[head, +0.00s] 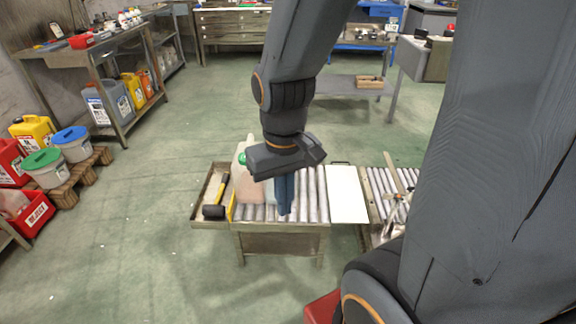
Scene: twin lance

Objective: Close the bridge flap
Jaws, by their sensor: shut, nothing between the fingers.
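The bridge flap (347,194) looks like the flat white panel between two roller conveyor sections. It appears to lie level between the left rollers (313,193) and the right rollers (390,184). My gripper (284,196) is shut and empty, pointing down over the left rollers, to the left of the panel. Whether its fingertips touch the rollers I cannot tell. My gripper hides part of the rollers and part of a pale jug.
The pale jug (247,180) with a green cap stands on the left rollers. A hammer (215,211) lies in the tray at the left end. Thin rods (395,174) and clutter lie on the right section. Open green floor surrounds the conveyor's left and front.

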